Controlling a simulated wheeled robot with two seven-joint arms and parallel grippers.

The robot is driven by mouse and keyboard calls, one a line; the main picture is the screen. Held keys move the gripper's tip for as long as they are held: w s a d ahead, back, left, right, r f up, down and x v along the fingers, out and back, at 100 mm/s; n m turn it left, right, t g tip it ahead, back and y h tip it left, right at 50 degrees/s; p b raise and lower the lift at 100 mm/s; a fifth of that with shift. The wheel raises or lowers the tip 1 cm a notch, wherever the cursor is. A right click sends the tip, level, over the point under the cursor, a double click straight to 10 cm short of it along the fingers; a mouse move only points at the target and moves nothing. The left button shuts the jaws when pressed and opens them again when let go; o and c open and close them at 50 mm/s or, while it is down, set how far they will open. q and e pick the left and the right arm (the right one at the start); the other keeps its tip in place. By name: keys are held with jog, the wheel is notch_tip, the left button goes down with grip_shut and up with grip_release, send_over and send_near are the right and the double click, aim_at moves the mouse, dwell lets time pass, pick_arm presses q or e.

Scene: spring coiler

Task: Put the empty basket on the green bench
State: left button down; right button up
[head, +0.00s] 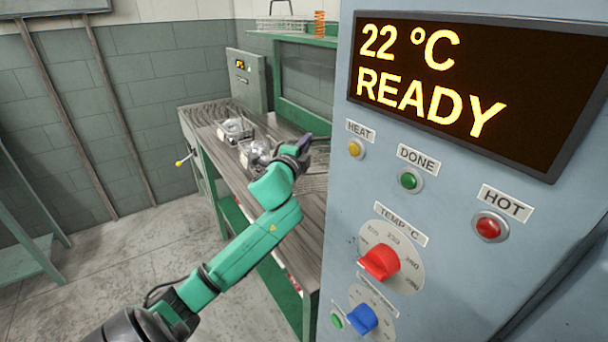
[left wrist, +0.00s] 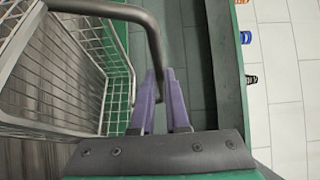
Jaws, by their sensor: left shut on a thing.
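My left gripper (head: 306,146) is over the green-framed bench with a dark wooden top (head: 222,113), beside the oven cabinet. In the left wrist view its purple fingers (left wrist: 163,100) are shut on the dark handle (left wrist: 153,40) of a wire basket (left wrist: 95,75). The basket hangs to the left of the fingers; the visible part of its inside looks empty. In the head view only a bit of wire shows right of the gripper, and the cabinet hides the rest. I cannot tell whether the basket touches the bench. My right gripper is not in view.
The oven cabinet (head: 340,215) with its display blocks the right. Two metal devices (head: 236,130) and a control box (head: 246,80) stand on the bench. Another wire basket (head: 278,24) and an orange spring (head: 320,23) sit high behind. A green table (head: 28,260) is at far left; floor between is clear.

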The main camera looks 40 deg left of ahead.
aim_at(300, 189)
pick_arm(q)
jog(key=f, duration=0.3)
jog(key=f+b, duration=0.1)
jog(key=f, duration=0.6)
jog(key=shift+w+d+f+b, duration=0.15)
jog(key=shift+w+f+b, duration=0.15)
jog(key=shift+b, duration=0.05)
jog(key=shift+w, duration=0.15)
jog(key=shift+f, duration=0.1)
jog(key=c, duration=0.9)
grip_release()
jog(key=shift+r, duration=0.25)
jog(key=b+v, duration=0.1)
jog(key=v, duration=1.1)
jog(key=shift+f, duration=0.1)
jog(key=shift+f, duration=0.1)
